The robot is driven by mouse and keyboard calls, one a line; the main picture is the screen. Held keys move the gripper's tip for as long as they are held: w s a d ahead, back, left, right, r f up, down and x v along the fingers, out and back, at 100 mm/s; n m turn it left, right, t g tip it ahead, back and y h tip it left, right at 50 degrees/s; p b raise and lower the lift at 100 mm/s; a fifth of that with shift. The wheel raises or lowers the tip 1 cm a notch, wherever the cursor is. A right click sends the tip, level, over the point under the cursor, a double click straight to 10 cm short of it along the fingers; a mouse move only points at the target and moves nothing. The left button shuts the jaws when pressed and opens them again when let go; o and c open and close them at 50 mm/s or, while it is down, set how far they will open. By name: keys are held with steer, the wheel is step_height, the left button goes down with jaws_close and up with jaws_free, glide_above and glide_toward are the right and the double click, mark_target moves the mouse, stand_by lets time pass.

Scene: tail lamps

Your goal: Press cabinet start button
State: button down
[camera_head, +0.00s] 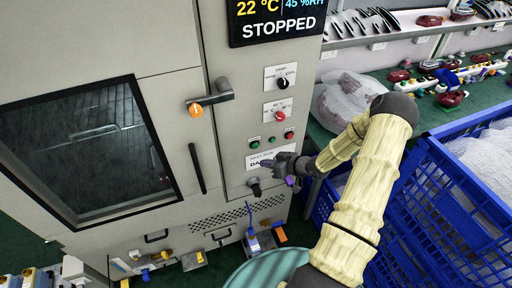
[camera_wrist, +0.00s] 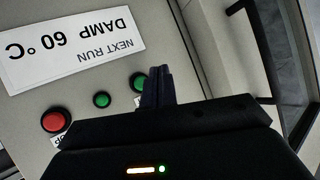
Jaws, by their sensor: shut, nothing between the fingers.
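The cabinet (camera_head: 150,50) has a row of buttons under its dials: a green button (camera_head: 254,144), a smaller green one (camera_head: 271,139) and a red one (camera_head: 289,135). The wrist view shows them upside down: red button (camera_wrist: 56,121), small green button (camera_wrist: 101,99) and larger green button (camera_wrist: 138,81). My gripper (camera_head: 267,163) is at the panel just below the row, over the label. In the wrist view my shut, empty fingers (camera_wrist: 158,76) stand beside the larger green button and partly cover it. I cannot tell whether they touch it. The button labels are mostly hidden.
The display (camera_head: 277,22) reads STOPPED, 22 °C, 45 %RH. A label (camera_wrist: 72,45) reads NEXT RUN DAMP 60°C. A door handle with an orange knob (camera_head: 196,110) juts out left of the panel. Blue crates (camera_head: 430,180) and a green bench stand to the right.

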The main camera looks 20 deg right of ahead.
steer(key=shift+w+a, duration=0.1)
steer(key=shift+w, duration=2.65)
steer(key=shift+w, duration=0.4)
steer(key=shift+w, duration=0.45)
stand_by(0.6)
steer(key=shift+s, duration=0.9)
steer(key=s, duration=0.5)
stand_by(0.5)
